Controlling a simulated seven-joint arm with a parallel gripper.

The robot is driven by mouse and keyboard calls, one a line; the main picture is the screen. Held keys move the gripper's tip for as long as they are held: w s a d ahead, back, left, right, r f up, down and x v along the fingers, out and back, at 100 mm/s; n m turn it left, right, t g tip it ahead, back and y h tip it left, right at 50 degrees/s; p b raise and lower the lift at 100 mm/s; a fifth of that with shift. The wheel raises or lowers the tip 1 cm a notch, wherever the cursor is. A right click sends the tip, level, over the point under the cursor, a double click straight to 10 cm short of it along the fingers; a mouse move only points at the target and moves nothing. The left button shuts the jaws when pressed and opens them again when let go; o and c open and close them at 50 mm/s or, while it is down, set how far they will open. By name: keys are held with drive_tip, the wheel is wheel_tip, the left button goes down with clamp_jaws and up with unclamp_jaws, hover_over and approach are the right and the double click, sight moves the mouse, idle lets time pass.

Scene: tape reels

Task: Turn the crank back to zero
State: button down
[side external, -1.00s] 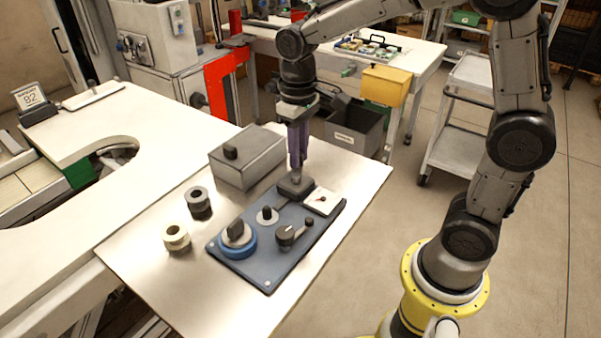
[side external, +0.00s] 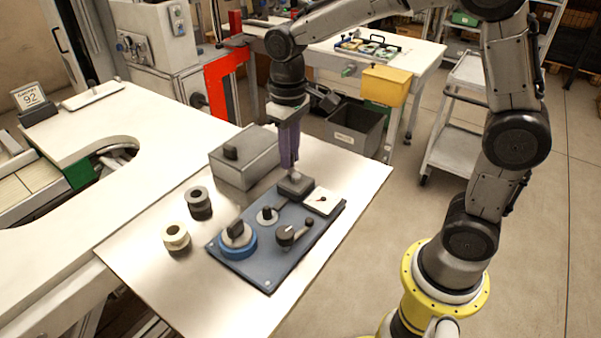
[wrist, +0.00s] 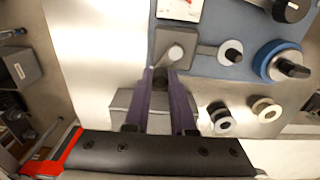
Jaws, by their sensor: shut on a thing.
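The blue panel (side external: 268,268) lies on the metal-topped table. On its far end is a small dark grey box (side external: 297,188) with a grey crank (wrist: 175,53) on top, whose arm points towards my gripper in the wrist view. My gripper (side external: 289,168) comes down from above with its purple fingers. In the wrist view its fingers (wrist: 170,80) are shut on the dark crank handle, which is mostly hidden between them. A white gauge (side external: 321,200) with a dark needle sits beside the box; its reading is too small to tell.
The panel also carries a blue dial (side external: 238,243), a small black knob (side external: 267,214) and a black rotary handle (side external: 292,233). A grey case (side external: 246,158) stands close behind. Two reels, dark (side external: 198,203) and pale (side external: 175,238), stand left of the panel.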

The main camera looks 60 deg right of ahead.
drive_tip(key=shift+w+a, duration=0.2)
drive_tip(key=shift+a, duration=0.45)
drive_tip(key=shift+a, duration=0.6)
drive_tip(key=shift+s+a, duration=0.4)
drive_tip(key=shift+a, duration=0.2)
